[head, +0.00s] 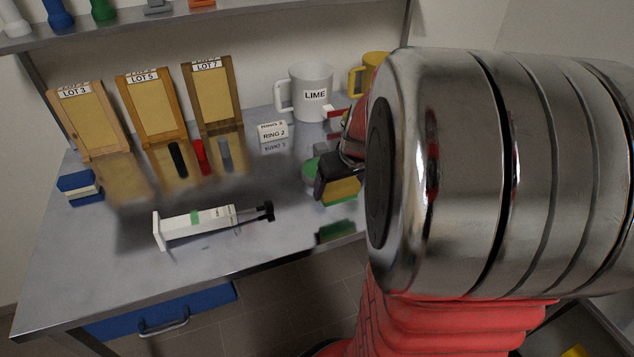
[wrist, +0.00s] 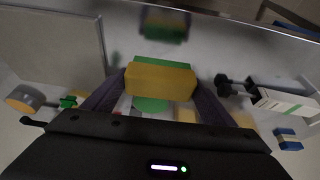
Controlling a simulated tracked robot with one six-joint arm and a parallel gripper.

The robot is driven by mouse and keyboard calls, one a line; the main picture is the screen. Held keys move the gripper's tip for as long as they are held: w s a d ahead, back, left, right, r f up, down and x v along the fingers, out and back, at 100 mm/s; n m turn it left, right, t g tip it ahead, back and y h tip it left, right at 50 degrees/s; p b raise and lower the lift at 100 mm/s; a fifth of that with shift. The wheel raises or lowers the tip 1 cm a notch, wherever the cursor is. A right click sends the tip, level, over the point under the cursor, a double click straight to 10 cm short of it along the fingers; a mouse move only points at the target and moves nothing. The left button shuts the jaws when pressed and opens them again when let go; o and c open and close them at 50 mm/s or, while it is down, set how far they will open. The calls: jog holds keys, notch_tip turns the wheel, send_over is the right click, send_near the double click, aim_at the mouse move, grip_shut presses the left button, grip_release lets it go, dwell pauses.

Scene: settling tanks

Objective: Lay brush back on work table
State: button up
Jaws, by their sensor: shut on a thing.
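My gripper (head: 334,172) is over the right front part of the grey work table (head: 270,220). It is shut on a brush with a yellow block body (head: 344,190) and a green strip along its lower side. In the wrist view the brush (wrist: 160,80) sits crosswise between the two dark fingers (wrist: 158,88). The brush's green and dark reflection shows on the shiny table top, apart from it, so it appears held a little above the table. My arm hides the right part of the table in the head view.
A green round thing (head: 311,170) lies just behind the brush. A white syringe-like tool (head: 200,224) lies to the left, and a blue-and-white block (head: 80,186) is at the far left. A LIME mug (head: 311,92), RING 2 sign (head: 274,132) and framed boards stand behind.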

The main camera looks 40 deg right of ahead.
aim_at(339, 201)
jog(key=shift+f, duration=0.9)
jog(key=shift+f, duration=0.1)
jog(key=shift+f, duration=1.8)
jog(key=o, duration=1.1)
jog(key=v, duration=1.2)
